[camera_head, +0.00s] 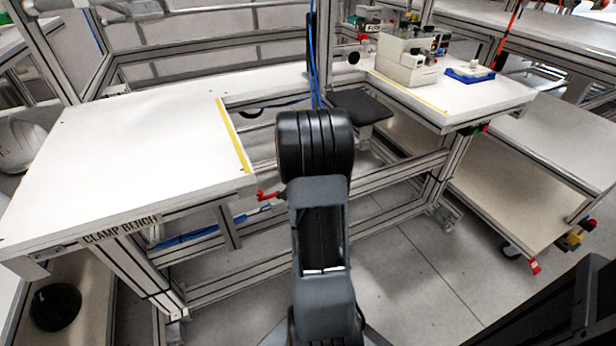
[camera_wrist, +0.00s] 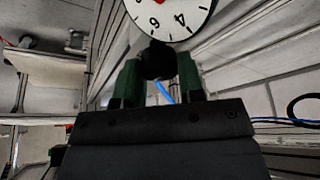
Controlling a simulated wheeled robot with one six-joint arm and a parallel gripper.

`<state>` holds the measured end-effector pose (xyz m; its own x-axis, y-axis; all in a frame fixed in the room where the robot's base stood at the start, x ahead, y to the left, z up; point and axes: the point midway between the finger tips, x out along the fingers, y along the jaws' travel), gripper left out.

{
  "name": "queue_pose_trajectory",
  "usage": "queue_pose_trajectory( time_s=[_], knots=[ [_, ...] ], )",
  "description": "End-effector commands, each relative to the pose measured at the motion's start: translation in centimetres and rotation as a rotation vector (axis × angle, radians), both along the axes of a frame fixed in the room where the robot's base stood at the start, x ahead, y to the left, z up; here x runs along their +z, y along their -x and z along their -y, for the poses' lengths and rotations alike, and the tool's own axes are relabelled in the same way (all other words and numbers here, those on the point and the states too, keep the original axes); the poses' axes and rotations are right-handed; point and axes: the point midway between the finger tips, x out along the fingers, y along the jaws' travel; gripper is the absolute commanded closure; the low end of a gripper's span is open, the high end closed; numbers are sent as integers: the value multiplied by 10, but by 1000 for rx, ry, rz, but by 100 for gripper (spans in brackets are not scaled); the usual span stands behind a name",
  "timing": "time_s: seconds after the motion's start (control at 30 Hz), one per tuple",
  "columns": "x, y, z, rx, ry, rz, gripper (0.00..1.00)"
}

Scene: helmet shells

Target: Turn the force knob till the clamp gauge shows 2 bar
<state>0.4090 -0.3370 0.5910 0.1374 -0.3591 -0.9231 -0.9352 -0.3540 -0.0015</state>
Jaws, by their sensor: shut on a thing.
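In the wrist view my gripper (camera_wrist: 158,68) is shut on the black force knob (camera_wrist: 156,58), with one dark green finger on each side of it. The white clamp gauge (camera_wrist: 170,20) is right above the knob in that view, its numbers upside down and its upper part cut off by the frame edge. A bit of red needle shows at the top edge, but the reading cannot be told. In the head view my own arm hides the gripper, and I cannot make out the knob or gauge there.
The white clamp bench (camera_head: 120,150) at left is mostly bare, with a yellow stripe (camera_head: 233,135) on it. A beige machine (camera_head: 408,62) and a blue tray (camera_head: 470,74) stand on the right bench. Blue hoses (camera_head: 316,60) hang behind my arm.

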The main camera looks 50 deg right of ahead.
Motion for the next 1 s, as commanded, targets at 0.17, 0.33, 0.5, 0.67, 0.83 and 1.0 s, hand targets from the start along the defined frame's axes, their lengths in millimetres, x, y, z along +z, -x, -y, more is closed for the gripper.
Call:
queue_pose_trajectory(
  time_s=[0.17, 0.33, 0.5, 0.67, 0.83, 1.0],
  knots=[
    [4, 3, -1, 120, -7, -9, 88],
    [2, 4, -1, 208, -8, -9, 88],
    [1, 4, -1, 267, -8, -10, 88],
    [-1, 4, -1, 294, -8, -9, 88],
    [-2, 4, -1, 302, -8, -9, 88],
    [-2, 4, -1, 303, -9, -10, 88]
  ],
)
